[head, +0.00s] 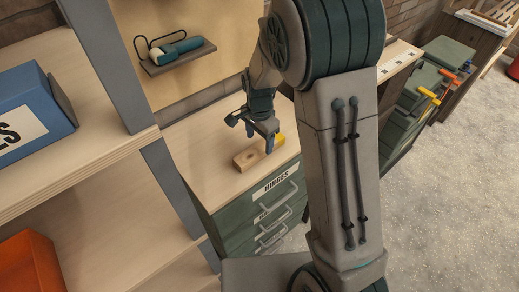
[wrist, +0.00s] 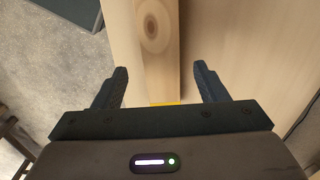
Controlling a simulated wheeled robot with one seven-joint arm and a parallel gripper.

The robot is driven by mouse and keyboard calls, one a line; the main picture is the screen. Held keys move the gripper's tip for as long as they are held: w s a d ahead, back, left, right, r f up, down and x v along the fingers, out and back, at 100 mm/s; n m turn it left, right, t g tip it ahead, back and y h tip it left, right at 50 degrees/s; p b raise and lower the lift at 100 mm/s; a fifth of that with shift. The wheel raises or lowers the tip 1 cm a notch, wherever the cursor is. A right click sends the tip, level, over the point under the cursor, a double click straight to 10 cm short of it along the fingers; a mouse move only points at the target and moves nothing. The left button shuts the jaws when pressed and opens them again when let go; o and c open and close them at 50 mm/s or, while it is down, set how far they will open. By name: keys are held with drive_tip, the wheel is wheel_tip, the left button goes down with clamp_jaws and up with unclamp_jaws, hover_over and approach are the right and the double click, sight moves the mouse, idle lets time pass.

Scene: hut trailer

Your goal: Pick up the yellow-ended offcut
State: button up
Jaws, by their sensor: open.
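The offcut (head: 248,158) is a short block of pale wood with a knot on it and a yellow end. In the head view it lies on the wooden top of the green drawer cabinet, near the front edge. My gripper (head: 261,138) is open right above its yellow end. In the wrist view the offcut (wrist: 155,45) runs up between and beyond the open fingers of my gripper (wrist: 162,85). A strip of yellow shows at the gripper's body, which hides the rest of that end. Both fingers appear apart from the wood.
The cabinet top (head: 195,140) is clear around the offcut. A hinges label (head: 272,183) and drawer handles are on the cabinet front. A shelf with a blue box (head: 35,110) stands at left. A small wall shelf (head: 178,58) holds a teal tool behind.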

sight(259, 147)
drive_tip(key=shift+w+f+p, duration=0.15)
drive_tip(key=shift+f+p, duration=0.25)
drive_tip(key=shift+f, duration=1.85)
drive_tip(key=c, duration=1.1)
drive_tip(key=shift+r, duration=0.1)
